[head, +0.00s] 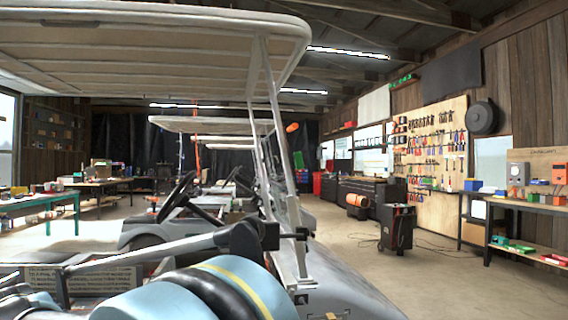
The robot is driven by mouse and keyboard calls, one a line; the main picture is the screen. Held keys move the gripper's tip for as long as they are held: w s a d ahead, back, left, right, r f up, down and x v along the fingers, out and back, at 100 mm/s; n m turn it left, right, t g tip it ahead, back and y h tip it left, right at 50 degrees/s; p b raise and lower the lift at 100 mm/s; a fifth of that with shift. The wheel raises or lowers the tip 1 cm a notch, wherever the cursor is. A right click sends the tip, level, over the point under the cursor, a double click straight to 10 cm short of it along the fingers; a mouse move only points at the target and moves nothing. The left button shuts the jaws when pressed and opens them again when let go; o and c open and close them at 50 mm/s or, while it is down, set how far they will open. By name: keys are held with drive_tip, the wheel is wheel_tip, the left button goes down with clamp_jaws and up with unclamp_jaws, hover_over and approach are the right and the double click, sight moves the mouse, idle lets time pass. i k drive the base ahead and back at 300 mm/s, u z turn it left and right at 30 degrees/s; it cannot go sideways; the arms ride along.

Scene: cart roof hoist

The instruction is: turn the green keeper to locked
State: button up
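I cannot make out a green keeper on the near cart in the head view. The near golf cart has a pale roof (150,50) overhead and slanted grey front posts (285,170) in the middle. A dark shape that looks like my gripper (292,235) is at the end of a grey link, against or just in front of the lower posts. Its fingers are too small and dark to tell open from shut. Part of my blue arm, with a yellow stripe, fills the bottom foreground and hides what lies behind it.
More carts with steering wheels (178,195) stand behind the near one. At right are a black wheeled cabinet (397,228), a tool pegboard (430,150) and a workbench (535,207) with coloured boxes. A green-legged table (77,213) stands at left. The concrete floor (450,275) at right is largely clear.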

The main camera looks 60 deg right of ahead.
sight(297, 156)
drive_tip(key=u, duration=1.1)
drive_tip(key=k, duration=2.85)
drive_tip(key=z, duration=1.7)
drive_tip(key=i, duration=0.45)
drive_tip(key=z, duration=0.1)
